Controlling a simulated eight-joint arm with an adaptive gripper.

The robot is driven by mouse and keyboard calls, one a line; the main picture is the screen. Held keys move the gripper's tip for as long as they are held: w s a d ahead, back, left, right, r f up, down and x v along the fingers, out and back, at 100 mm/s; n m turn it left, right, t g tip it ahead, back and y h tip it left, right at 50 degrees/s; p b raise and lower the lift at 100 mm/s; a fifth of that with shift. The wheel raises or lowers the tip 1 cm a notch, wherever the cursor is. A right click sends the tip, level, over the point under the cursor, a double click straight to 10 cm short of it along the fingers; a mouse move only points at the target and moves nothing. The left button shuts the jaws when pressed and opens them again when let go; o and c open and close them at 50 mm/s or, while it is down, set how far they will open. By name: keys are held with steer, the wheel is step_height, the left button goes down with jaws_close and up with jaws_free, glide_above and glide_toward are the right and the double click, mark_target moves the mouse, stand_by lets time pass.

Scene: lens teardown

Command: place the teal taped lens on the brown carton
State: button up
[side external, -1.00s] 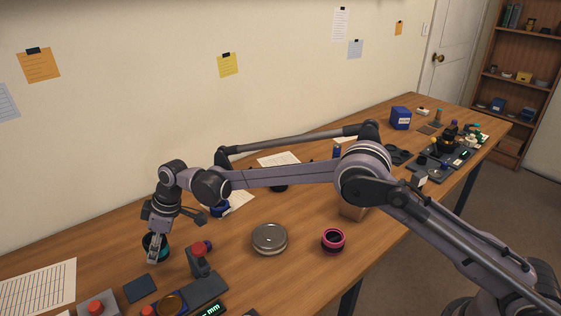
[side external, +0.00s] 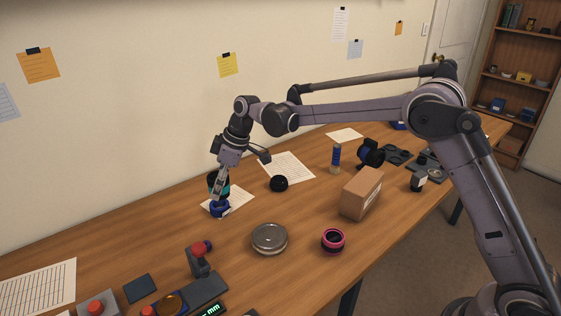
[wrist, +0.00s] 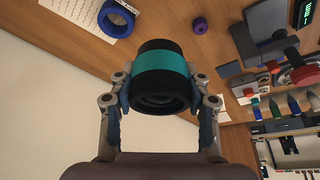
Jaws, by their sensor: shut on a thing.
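The teal taped lens (wrist: 162,68) is a black barrel with a wide teal band, and it fills the middle of the wrist view. My gripper (wrist: 161,98) is shut on it, one finger on each side. In the side external view my gripper (side external: 219,186) holds the lens (side external: 215,184) above the table, just over a blue ring-shaped part, and partly covers it. The brown carton (side external: 362,194) is a closed box on the table, to the right of my gripper and well apart from it.
The blue ring (side external: 220,209) lies on a paper sheet below the lens. A round metal tin (side external: 269,238) and a pink ring (side external: 333,240) lie in front of the carton. A black cap (side external: 279,184) and a blue-banded cylinder (side external: 336,158) stand behind. Bare table lies between ring and carton.

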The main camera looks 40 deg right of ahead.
steer(key=s+d+r+m, duration=0.1)
steer(key=d+r, duration=0.1)
steer(key=d, duration=0.6)
steer(key=s+d+r+m, duration=0.2)
steer(key=d, duration=0.6)
step_height(320, 180, up, 4)
steer(key=m+t+h, duration=0.2)
steer(key=m, duration=0.3)
glide_above(361, 177)
steer(key=s+d+m+h, duration=0.2)
steer(key=s+d, duration=0.4)
steer(key=s, duration=0.5)
steer(key=w+a+f, duration=0.2)
steer(key=w, duration=0.1)
steer(key=w+a+f, duration=0.2)
steer(key=w, duration=0.1)
steer(key=w+a+f, duration=0.2)
steer(key=w, duration=0.1)
steer(key=shift+w+f, duration=0.2)
steer(key=shift+f, duration=2.1)
steer(key=shift+f, duration=0.15)
steer(key=o, duration=1.2)
steer(key=shift+o, duration=0.2)
